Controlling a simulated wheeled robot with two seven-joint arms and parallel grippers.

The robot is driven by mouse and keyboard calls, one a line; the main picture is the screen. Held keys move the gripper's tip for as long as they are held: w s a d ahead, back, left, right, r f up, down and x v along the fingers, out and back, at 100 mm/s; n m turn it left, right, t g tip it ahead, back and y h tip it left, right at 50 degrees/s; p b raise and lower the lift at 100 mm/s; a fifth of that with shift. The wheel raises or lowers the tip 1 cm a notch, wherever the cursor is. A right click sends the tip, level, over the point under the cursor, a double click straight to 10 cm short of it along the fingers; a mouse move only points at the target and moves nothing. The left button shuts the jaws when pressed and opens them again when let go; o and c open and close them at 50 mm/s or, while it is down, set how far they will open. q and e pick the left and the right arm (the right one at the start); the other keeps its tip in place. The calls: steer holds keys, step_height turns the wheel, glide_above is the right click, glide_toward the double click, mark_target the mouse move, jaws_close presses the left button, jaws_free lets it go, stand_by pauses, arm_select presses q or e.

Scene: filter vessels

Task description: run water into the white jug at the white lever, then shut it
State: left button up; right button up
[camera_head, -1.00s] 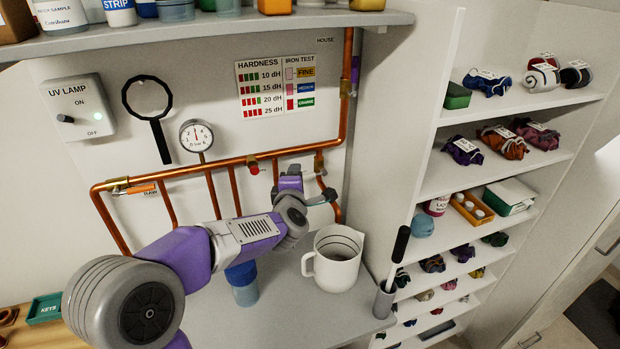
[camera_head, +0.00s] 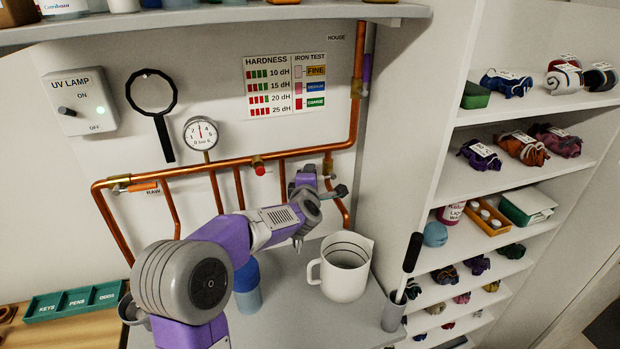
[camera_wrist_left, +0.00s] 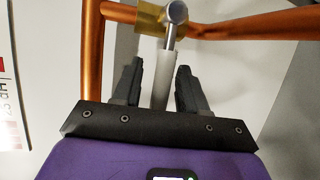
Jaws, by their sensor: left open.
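The white jug (camera_head: 345,268) stands upright on the grey counter, with its handle to the left and its open top showing. In the head view my left gripper (camera_head: 330,186) is at the right-hand copper pipe, above and slightly left of the jug. The white lever (camera_wrist_left: 160,90) shows in the left wrist view below a brass valve (camera_wrist_left: 150,16). There my left gripper (camera_wrist_left: 160,78) is open, with one dark finger on each side of the lever. In the head view the gripper hides the lever. I see no water running. My right gripper is not in view.
A blue-topped vessel (camera_head: 247,290) stands left of the jug, close to my left arm. A grey holder with a black-handled brush (camera_head: 396,305) stands to its right. Copper pipes (camera_head: 230,163) with an orange lever (camera_head: 143,187) run along the wall. Shelves (camera_head: 510,160) rise at right.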

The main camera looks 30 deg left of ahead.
arm_select(q)
steer(key=shift+c, duration=0.3)
jaws_close()
steer(key=shift+w+d+r+m+g+y+p, duration=0.15)
steer(key=shift+r+m+g+p, duration=0.6)
steer(key=shift+p, duration=2.3)
steer(key=shift+w+r+m+g+y+p, duration=0.15)
steer(key=shift+r+m+g+p, duration=0.55)
steer(key=shift+p, duration=2.35)
steer(key=shift+w+d+r+m+g+y+p, duration=0.1)
steer(key=shift+r+m+g+y+p, duration=0.2)
steer(key=shift+m+p, duration=1.75)
steer(key=shift+n+p, duration=1)
steer(key=shift+o, duration=0.3)
jaws_free()
steer(key=shift+r, duration=0.1)
